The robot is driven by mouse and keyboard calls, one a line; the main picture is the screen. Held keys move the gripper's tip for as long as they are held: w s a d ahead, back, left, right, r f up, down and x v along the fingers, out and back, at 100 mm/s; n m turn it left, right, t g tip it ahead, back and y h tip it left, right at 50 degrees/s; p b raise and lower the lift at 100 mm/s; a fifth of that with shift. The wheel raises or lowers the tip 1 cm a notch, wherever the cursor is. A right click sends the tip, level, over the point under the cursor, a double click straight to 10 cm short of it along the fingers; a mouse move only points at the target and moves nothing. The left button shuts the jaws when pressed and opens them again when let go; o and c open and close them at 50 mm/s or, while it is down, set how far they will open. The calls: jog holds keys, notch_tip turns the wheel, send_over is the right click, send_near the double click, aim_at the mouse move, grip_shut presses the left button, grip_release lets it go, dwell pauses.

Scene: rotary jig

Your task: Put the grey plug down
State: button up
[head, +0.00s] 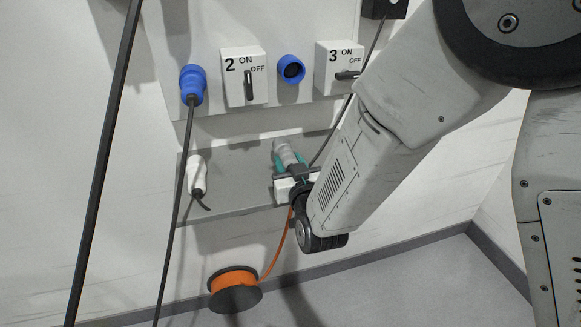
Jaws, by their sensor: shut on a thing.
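The grey plug (285,149) is in the head view, over the right part of the grey shelf (237,186). My gripper (289,163), with teal fingers, is shut around the plug's body. The plug's round end points up and toward the panel. The plug's lower part is hidden by my gripper. I cannot tell whether the plug touches the shelf. An orange cable (276,257) runs down from behind my gripper to an orange reel (233,282) below the shelf.
A white plug (197,173) lies on the shelf's left part; the shelf between is clear. Above are switch boxes 2 (244,76) and 3 (339,68), an empty blue socket (291,69) and a blue plug (193,84) with a hanging black cable.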

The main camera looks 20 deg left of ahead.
notch_tip(320, 180, down, 2)
jog(key=o, duration=1.2)
jog(key=shift+f, duration=0.1)
